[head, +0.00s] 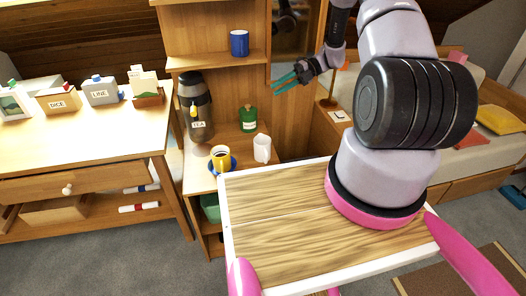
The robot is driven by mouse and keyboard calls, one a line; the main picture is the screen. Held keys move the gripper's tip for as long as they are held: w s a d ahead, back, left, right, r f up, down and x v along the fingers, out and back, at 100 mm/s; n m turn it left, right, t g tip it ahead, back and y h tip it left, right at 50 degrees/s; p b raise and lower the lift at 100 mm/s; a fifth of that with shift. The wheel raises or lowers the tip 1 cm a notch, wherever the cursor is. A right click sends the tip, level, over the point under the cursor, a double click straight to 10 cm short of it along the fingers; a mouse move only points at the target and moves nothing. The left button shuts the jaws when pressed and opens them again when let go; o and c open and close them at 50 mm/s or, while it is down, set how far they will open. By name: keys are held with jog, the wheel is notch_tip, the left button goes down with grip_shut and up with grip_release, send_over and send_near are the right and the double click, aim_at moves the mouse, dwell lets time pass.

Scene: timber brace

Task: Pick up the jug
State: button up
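A white jug-like vessel with a handle (262,149) stands upright on the low wooden shelf, right of a yellow cup on a blue saucer. A tall dark container labelled TEA (196,108) stands behind to the left; I cannot tell for sure which of the two is the jug. My gripper (276,84) has teal fingers and hangs in the air at the upper middle, up and right of both vessels. Its two fingers are apart with nothing seen between them. It touches neither vessel.
A green bottle (248,118) stands just behind the white vessel, and the yellow cup (221,158) is close on its left. A blue mug (239,43) sits on the upper shelf. A desk with boxes (90,130) is at left, a bed at right.

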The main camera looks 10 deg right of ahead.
notch_tip(320, 180, down, 15)
jog(key=s+d+m+t+y, duration=0.1)
jog(key=s+m+t+y, duration=0.15)
jog(key=m, duration=0.55)
jog(key=m+t+y, duration=0.2)
jog(key=m+t, duration=0.1)
jog(key=m, duration=0.7)
send_near(265, 159)
jog(key=w+a, duration=0.2)
jog(key=shift+w+a+f, duration=0.15)
jog(key=shift+a, duration=1.05)
jog(key=shift+w+a+f, duration=0.15)
jog(key=shift+a, duration=1.1)
jog(key=shift+w+a+f, duration=0.1)
jog(key=shift+a+f, duration=0.05)
jog(key=shift+a, duration=1.05)
grip_shut()
